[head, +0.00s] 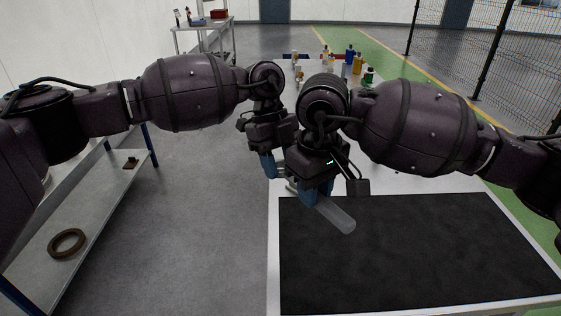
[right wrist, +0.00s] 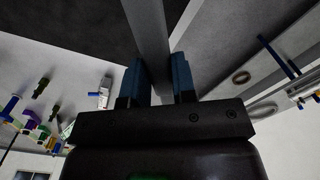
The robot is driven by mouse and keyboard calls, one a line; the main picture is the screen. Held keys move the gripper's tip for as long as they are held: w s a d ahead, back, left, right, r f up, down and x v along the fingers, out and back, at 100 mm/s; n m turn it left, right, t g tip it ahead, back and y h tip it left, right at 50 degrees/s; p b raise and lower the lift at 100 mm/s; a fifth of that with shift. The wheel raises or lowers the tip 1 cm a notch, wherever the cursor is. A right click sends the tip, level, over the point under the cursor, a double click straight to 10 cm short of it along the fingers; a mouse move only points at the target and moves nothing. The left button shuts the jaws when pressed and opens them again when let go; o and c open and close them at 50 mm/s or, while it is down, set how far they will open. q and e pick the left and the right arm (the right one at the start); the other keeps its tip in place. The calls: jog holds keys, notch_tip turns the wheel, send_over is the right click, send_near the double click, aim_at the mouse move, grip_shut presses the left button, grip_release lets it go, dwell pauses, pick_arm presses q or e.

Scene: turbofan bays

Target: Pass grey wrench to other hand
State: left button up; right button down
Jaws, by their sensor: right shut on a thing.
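The grey wrench (head: 338,215) is held above the table, its handle slanting toward the lower right in the head view. My right gripper (head: 310,196) is shut on it. In the right wrist view, the wrench (right wrist: 150,35) runs between the two blue fingers. My left gripper (head: 269,166) is close beside the right one, just left and higher, with its blue finger pointing down. A bit of bright metal shows between the grippers, at the wrench's other end. The right gripper hides part of the left one, so whether its jaws grip the wrench is unclear.
A white table (head: 274,255) with a black mat (head: 420,250) lies below my grippers; the mat is bare. Several bottles (head: 357,65) stand at the table's far end. A shelf at left holds a brown ring (head: 67,243). A mesh fence (head: 470,55) stands at back right.

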pick_arm(q)
jog(key=c, duration=0.5)
pick_arm(e)
jog(key=c, duration=0.8)
grip_release()
jog(key=shift+c, duration=0.2)
jog(key=shift+r, duration=0.1)
